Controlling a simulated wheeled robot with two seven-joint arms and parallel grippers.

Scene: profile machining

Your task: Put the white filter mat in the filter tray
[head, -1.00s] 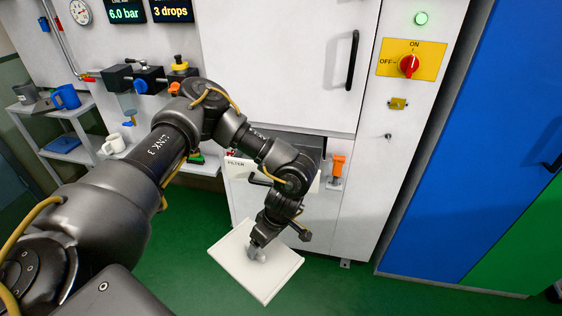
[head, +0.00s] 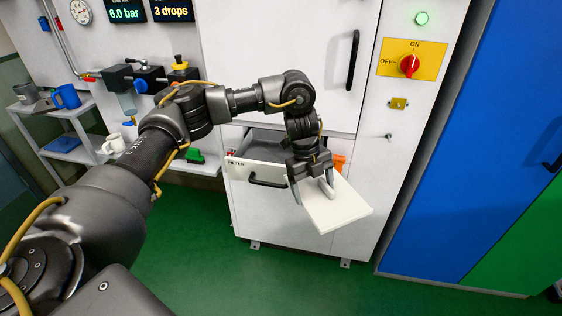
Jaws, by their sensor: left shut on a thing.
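The white filter mat (head: 338,208) is a flat, pale slab with a raised grip on top. My left gripper (head: 314,193) is shut on it by that grip and holds it tilted, in front of the cabinet and at the right end of the open drawer. The filter tray (head: 240,166) is the pulled-out drawer with a FILTER label and a dark handle on its front. Its grey inside shows partly behind my arm; its right part is hidden by my gripper and the mat. My right gripper is out of view.
An orange lever (head: 339,163) on the cabinet is partly hidden behind the gripper. A red switch on a yellow plate (head: 409,65) sits at upper right. A grey shelf (head: 80,155) with mugs stands left. The green floor (head: 210,250) below is clear.

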